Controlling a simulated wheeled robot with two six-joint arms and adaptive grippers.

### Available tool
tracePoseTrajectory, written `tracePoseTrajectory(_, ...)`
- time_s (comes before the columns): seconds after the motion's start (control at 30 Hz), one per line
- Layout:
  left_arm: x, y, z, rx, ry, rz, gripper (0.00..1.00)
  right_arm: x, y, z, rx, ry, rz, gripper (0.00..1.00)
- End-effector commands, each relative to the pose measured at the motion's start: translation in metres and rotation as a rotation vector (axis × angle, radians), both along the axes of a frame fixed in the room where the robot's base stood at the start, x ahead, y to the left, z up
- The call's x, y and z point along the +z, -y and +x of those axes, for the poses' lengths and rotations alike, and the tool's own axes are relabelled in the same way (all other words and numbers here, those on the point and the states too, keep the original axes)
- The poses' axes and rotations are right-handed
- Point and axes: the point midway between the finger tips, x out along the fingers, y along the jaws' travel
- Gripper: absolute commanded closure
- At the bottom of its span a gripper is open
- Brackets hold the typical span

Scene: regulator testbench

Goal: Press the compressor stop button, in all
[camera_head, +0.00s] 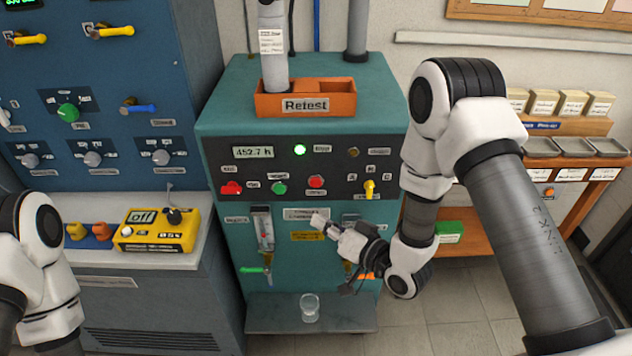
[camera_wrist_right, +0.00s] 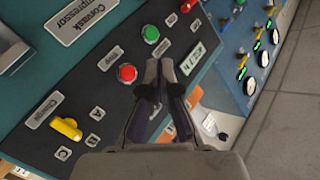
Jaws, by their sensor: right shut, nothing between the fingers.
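The teal compressor cabinet (camera_head: 220,140) stands in the middle of the head view, with a dark control strip. On the strip are a round red button (camera_head: 316,182) and, to its left, a green button (camera_head: 279,188). My right gripper (camera_head: 318,223) is shut and empty, below the red button in the head view; I see no contact. My left gripper is out of view.
A red mushroom-shaped control (camera_head: 231,188) and a yellow selector (camera_head: 369,188) flank the buttons. A green lamp (camera_head: 300,149) is lit above. An orange "Retest" tray (camera_head: 305,105) sits on top. A clear cup (camera_head: 309,307) stands on the lower shelf.

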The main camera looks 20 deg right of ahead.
Motion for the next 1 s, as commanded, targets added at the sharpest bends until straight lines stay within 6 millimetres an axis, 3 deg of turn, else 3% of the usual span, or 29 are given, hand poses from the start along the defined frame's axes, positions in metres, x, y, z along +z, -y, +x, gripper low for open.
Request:
tracePoseTrajectory(0.27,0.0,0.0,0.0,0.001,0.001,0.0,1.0,0.0,0.002,0.009,0.002,0.0,-0.001,1.0)
tracePoseTrajectory(0.73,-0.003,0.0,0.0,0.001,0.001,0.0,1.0,-0.002,0.02,0.072,0.0,0.001,-0.002,1.0)
tracePoseTrajectory(1.0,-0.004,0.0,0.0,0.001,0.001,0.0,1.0,0.0,0.024,0.085,0.0,-0.001,-0.001,1.0)
